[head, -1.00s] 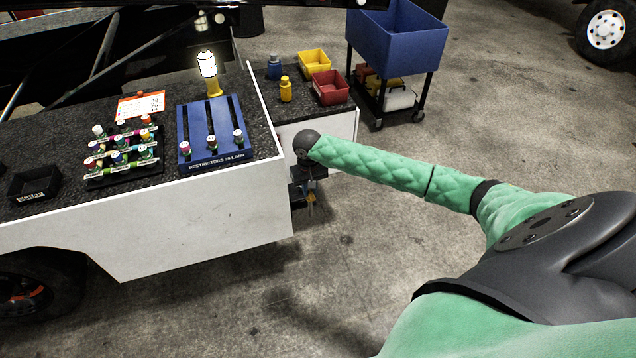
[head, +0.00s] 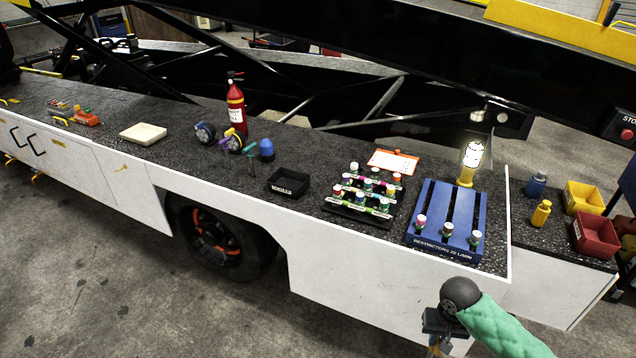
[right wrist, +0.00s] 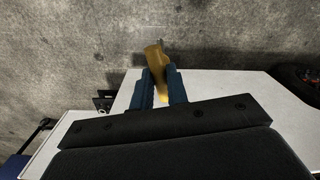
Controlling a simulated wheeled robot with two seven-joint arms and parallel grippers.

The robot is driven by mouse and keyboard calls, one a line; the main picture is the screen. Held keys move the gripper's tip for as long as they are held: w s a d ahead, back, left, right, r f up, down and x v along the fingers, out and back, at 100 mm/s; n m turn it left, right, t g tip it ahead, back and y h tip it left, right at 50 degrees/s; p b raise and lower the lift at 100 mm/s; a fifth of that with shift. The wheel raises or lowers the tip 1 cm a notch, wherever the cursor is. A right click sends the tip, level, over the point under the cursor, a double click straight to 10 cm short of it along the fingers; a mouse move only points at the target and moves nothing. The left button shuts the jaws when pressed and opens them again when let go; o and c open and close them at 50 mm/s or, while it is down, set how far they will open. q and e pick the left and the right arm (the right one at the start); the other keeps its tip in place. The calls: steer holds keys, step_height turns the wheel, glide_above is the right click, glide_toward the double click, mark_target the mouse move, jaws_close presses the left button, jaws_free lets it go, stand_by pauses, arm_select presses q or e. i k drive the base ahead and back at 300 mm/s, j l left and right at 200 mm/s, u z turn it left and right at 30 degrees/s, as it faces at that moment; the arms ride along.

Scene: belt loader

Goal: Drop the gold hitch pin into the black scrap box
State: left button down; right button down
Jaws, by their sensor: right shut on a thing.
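The gold hitch pin (right wrist: 155,62) is between the blue fingers of my right gripper (right wrist: 160,84) in the right wrist view; the gripper is shut on it. In the head view my right gripper (head: 440,345) is at the bottom edge, in front of the white side of the loader, below the deck edge and partly cut off. The black scrap box (head: 289,184) sits on the dark speckled deck, left of the rack of small bottles. It is open-topped and looks empty. My left gripper is not in view.
A rack of bottles (head: 362,207) and a blue restrictor tray (head: 440,240) stand right of the box. A lit lamp (head: 467,176), yellow bin (head: 583,197) and red bin (head: 594,235) are farther right.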

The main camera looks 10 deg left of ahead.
mark_target(289, 183)
steer(key=i+j, duration=0.15)
steer(key=j, duration=0.25)
steer(key=i+j, duration=0.1)
steer(key=j, duration=0.3)
steer(key=i+j, duration=0.15)
steer(key=j, duration=0.25)
steer(key=i+j, duration=0.15)
steer(key=j, duration=0.3)
steer(key=i+j, duration=0.1)
steer(key=j, duration=0.3)
steer(key=u, duration=0.05)
